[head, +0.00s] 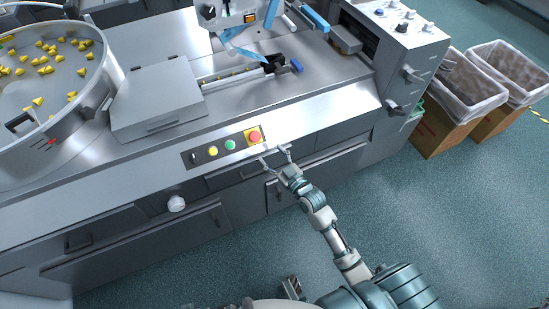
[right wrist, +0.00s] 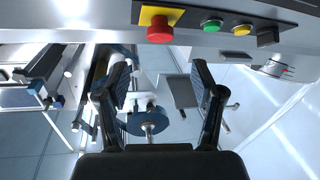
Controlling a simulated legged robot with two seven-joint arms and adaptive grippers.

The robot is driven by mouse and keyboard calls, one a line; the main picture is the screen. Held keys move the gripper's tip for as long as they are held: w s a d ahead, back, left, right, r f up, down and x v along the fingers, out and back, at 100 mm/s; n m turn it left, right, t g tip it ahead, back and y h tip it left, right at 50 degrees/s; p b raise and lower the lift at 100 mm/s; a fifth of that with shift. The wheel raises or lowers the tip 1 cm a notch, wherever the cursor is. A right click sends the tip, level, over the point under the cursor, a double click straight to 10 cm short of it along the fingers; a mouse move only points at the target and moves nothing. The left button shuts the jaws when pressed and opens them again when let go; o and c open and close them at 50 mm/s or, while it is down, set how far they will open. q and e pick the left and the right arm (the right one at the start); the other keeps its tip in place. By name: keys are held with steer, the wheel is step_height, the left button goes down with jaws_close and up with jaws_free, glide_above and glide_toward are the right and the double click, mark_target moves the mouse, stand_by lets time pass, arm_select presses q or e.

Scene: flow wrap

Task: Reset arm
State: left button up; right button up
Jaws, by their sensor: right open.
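My right arm reaches up from the bottom of the head view, and its gripper (head: 274,157) is at the front edge of the machine. It is just below the red button (head: 254,136) on the control panel. In the right wrist view the gripper (right wrist: 160,72) has its two fingers spread apart with nothing between them. The red button (right wrist: 160,22) sits just beyond the fingertips there, with a visible gap. My left gripper cannot be made out in the head view.
The panel also has a green button (head: 230,144) and a yellow button (head: 212,151). A round bowl (head: 103,75) of yellow pieces stands at the upper left. Lined bins (head: 440,135) stand at the right. Floor (head: 440,220) right of my arm is clear.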

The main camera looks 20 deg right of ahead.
steer(key=shift+s+d, duration=0.15)
steer(key=shift+s, duration=0.55)
steer(key=s+f+m+g+h+p, duration=0.15)
steer(key=s+f+g, duration=0.35)
steer(key=f, duration=0.7)
steer(key=s+f+g+p, duration=0.25)
steer(key=s+f, duration=0.35)
steer(key=f, duration=0.6)
arm_select(q)
steer(key=s+f+p, duration=0.1)
steer(key=s+f, duration=0.3)
steer(key=f, duration=1)
steer(key=shift+s+a, duration=0.2)
steer(key=shift+a, duration=0.05)
arm_select(e)
steer(key=s+f+g, duration=0.2)
steer(key=s+f, duration=0.3)
steer(key=s, duration=0.3)
steer(key=s+f+g+h, duration=0.1)
steer(key=s+f+g, duration=0.2)
steer(key=s, duration=0.6)
steer(key=s+f+g+h, duration=0.1)
steer(key=s+f+g, duration=0.2)
steer(key=s+f, duration=0.4)
steer(key=shift+s+f+m, duration=0.35)
steer(key=shift+s+m, duration=0.1)
steer(key=shift+s, duration=0.25)
